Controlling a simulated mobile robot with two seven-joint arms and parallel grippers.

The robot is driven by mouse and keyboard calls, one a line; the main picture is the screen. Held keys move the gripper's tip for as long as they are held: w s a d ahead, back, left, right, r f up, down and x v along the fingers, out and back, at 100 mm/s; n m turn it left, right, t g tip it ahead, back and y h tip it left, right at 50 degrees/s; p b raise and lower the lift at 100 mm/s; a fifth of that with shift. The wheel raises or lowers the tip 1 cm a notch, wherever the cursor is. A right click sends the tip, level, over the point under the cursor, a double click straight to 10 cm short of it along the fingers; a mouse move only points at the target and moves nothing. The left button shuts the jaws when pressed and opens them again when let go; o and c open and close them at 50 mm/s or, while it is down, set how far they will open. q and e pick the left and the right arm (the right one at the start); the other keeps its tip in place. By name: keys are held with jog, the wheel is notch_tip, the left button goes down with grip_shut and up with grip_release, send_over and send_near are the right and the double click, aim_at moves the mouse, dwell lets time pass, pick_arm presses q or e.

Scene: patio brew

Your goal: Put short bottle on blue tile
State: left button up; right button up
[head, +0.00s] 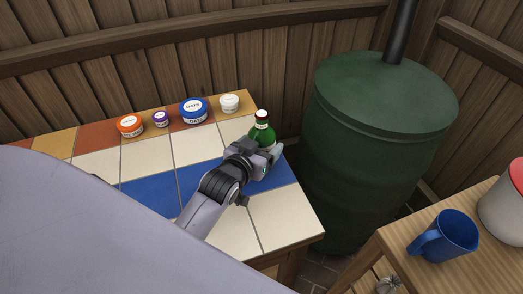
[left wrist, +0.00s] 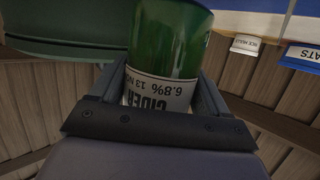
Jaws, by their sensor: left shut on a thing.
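Blue tiles (head: 150,194) run in a row across the table, and the bottle is at the far edge of the right blue tile (head: 277,178). The gripper hides the bottle's base, so I cannot tell whether it touches the table. My right gripper is not in view.
An orange jar (head: 130,125), a small purple jar (head: 161,119), a blue-lidded jar (head: 194,111) and a white jar (head: 229,103) stand along the back. A green barrel (head: 365,150) is right of the table. A blue mug (head: 447,236) stands on a wooden table (head: 397,252).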

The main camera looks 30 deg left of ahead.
pick_arm(q)
jog(key=shift+f, duration=0.6)
jog(key=shift+f, duration=0.15)
jog(key=o, duration=1.5)
jog(key=shift+f, duration=0.1)
jog(key=shift+r, duration=0.2)
jog(key=v, duration=1.2)
